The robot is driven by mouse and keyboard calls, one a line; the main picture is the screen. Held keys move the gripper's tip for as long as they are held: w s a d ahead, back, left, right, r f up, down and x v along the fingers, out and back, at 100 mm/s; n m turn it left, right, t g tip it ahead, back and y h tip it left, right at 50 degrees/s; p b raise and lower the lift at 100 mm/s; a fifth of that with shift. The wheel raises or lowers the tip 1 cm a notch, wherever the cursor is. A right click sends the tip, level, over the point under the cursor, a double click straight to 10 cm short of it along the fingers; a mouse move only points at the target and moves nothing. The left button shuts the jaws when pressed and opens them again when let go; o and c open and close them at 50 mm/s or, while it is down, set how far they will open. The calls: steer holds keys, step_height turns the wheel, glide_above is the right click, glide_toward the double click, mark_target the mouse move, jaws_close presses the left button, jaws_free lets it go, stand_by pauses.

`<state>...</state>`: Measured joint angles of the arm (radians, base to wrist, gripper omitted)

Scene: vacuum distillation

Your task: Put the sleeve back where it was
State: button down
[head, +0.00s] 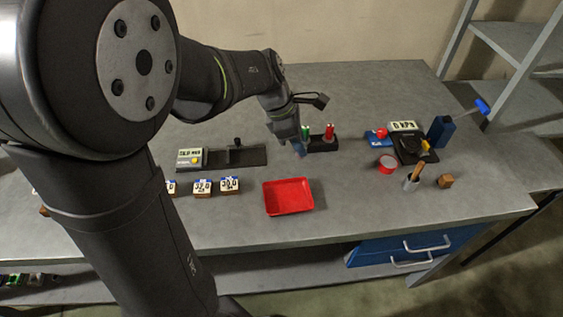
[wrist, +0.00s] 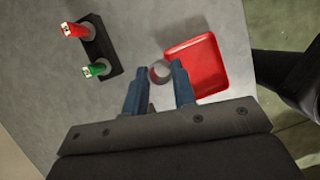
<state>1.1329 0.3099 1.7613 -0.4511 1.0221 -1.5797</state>
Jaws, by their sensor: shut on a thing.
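My gripper (wrist: 158,85) is shut on a small grey round sleeve (wrist: 160,72), which shows between its blue fingertips in the wrist view. The black rack (wrist: 103,50) lies to the left there, holding a red-topped piece (wrist: 75,30) and a green-topped piece (wrist: 96,70). In the head view my gripper (head: 297,150) is just left of the rack (head: 325,145), over the bench. I cannot make out the sleeve there, and the wrist view does not show how high it is above the bench.
A red tray (head: 289,197) lies in front of my gripper. A black device with a display (head: 190,156) is to the left, with small labelled blocks (head: 229,185) before it.

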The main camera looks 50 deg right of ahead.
steer(key=shift+m, duration=0.5)
steer(key=w+f, duration=0.2)
steer(key=w+d+f, duration=0.1)
steer(key=w+f, duration=0.1)
steer(key=w, duration=0.1)
steer(key=w+d+f, duration=0.1)
steer(key=w+f, duration=0.1)
steer(key=f, duration=0.1)
steer(key=shift+w+d+f, duration=0.1)
steer(key=shift+w+d, duration=0.05)
steer(key=shift+w, duration=0.1)
steer(key=shift+f, duration=1.9)
steer(key=shift+f, duration=0.15)
steer(key=c, duration=1.2)
jaws_free()
steer(key=v, duration=1.2)
steer(key=shift+w+d, duration=0.15)
